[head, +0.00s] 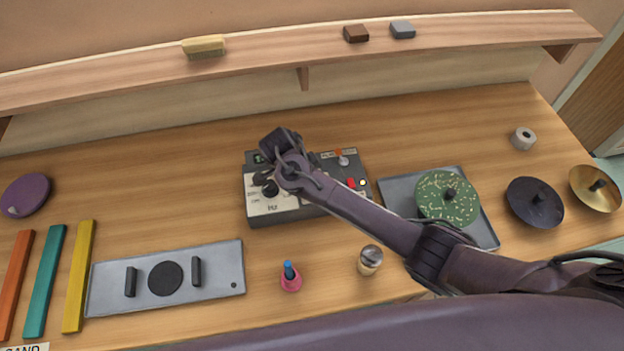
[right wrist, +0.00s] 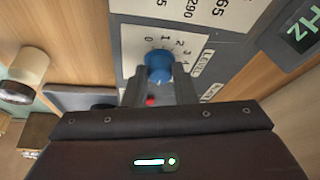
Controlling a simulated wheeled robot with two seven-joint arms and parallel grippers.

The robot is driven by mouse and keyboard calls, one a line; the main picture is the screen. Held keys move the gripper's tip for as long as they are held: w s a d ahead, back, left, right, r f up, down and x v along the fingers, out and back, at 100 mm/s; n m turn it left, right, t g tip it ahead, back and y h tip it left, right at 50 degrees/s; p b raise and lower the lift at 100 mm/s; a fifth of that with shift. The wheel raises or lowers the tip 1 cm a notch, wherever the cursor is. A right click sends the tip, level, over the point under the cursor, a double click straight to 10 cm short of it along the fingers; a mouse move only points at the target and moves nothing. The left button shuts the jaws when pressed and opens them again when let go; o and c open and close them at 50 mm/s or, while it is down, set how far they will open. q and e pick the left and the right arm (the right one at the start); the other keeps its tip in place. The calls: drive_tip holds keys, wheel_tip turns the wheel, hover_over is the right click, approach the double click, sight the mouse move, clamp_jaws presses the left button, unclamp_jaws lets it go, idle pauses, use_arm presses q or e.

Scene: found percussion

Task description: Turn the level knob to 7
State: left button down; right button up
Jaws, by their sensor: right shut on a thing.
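The level knob (right wrist: 158,66) is a round blue knob on the grey control box (head: 300,209). Its white dial carries numbers from 0 upward and the label LEVEL beside it; the higher numbers are hidden by my fingers, and I cannot make out a pointer. My right gripper (right wrist: 158,80) is shut on the knob, one finger on each side. In the head view my right arm reaches over the box from the right and hides the knob and fingertips. My left gripper is not in view.
The box also has a red button (head: 351,183) and a small lever (head: 342,158). A grey tray (head: 398,191) with a green speckled disc (head: 447,198) stands to the right. A pink holder (head: 290,281) and a shaker (head: 370,261) stand in front.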

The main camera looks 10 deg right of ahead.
drive_tip(key=o, duration=1)
drive_tip(key=shift+d, duration=0.1)
drive_tip(key=shift+r, duration=0.1)
drive_tip(key=b+v, duration=0.2)
drive_tip(key=v, duration=0.4)
drive_tip(key=shift+v, duration=0.85)
